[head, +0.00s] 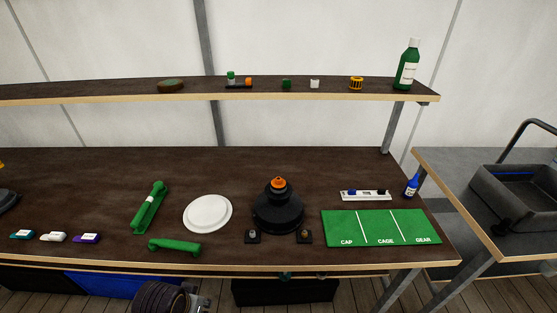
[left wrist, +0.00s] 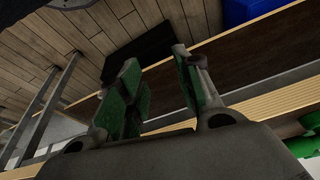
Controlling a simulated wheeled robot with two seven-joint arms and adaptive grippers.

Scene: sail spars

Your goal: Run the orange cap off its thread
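The orange cap (head: 278,183) sits on top of a black stepped round housing (head: 278,214) that stands on the workbench. The thread under the cap is hidden. A green mat (head: 374,228) right of the housing has sections marked CAP, CAGE and GEAR, and all are bare. My left gripper (left wrist: 158,82) shows in the left wrist view with its green-padded fingers apart and nothing between them. It is near the bench's front edge, away from the cap. My right gripper is not seen.
A white disc (head: 207,213) and two green tools (head: 150,207) lie left of the housing. Two small black blocks (head: 252,237) stand before it. A level (head: 366,195) and blue bottle (head: 412,184) are behind the mat. A shelf (head: 200,93) overhangs the back.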

